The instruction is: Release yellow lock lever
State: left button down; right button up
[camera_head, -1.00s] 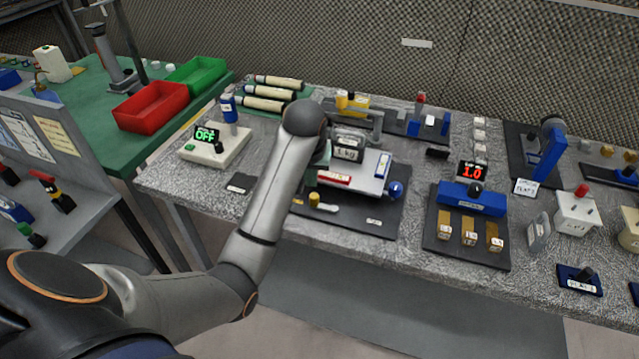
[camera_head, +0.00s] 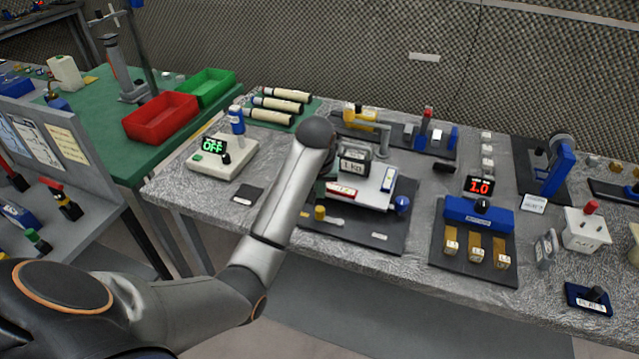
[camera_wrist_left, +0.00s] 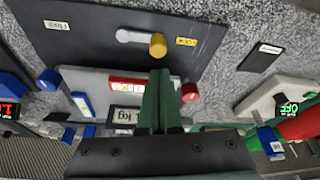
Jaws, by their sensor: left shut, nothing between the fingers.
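The yellow lock lever has a round yellow knob (camera_head: 320,212) and a pale grey arm pointing right, on the dark base plate (camera_head: 390,220) at the bench front. In the left wrist view the yellow knob (camera_wrist_left: 157,45) is beside the LOCK label (camera_wrist_left: 187,42); the FREE label (camera_wrist_left: 56,25) is farther off on the other side. My left gripper (camera_wrist_left: 159,74) is shut and empty. Its green fingertips appear just short of the knob; I cannot tell whether they touch. In the head view my arm mostly hides the gripper. My right gripper is not in view.
A pale platform (camera_head: 375,195) with a 1 kg weight (camera_head: 354,165) and a red block (camera_head: 341,188) stands close behind the lever. A blue knob (camera_head: 402,205) is at its right. A white box showing OFF (camera_head: 228,160) stands left.

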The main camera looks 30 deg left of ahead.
aim_at(329, 217)
pick_arm(q)
jog(key=shift+x, duration=2.3)
jog(key=shift+f, duration=0.1)
